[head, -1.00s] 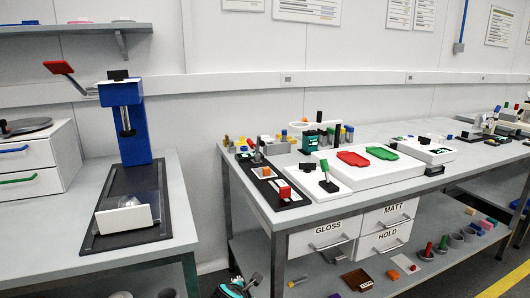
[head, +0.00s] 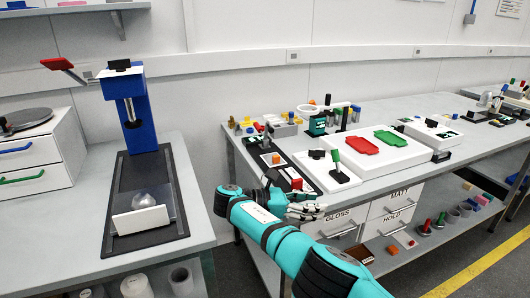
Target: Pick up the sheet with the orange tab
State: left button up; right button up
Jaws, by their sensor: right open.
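A small orange piece (head: 276,159) lies on the long black tray (head: 262,142) at the left end of the right-hand bench. I cannot tell whether it is the tab of a sheet. My right arm is teal and black and reaches up from the bottom right. Its gripper (head: 312,211) is open and empty, in front of the bench's front left corner, near the black tray's front end. The arm hides part of the lower shelf. My left gripper is not in view.
A red block (head: 296,182) stands on the tray's front end. A white plate with a green handle (head: 337,163) sits beside it. A white box with red (head: 350,145) and green (head: 396,140) plates is further right. A blue press (head: 137,118) stands on the left bench.

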aim_at(273, 159)
jog(key=i+j, duration=0.45)
jog(key=j, duration=0.15)
jog(key=i+j, duration=0.45)
jog(key=j, duration=0.2)
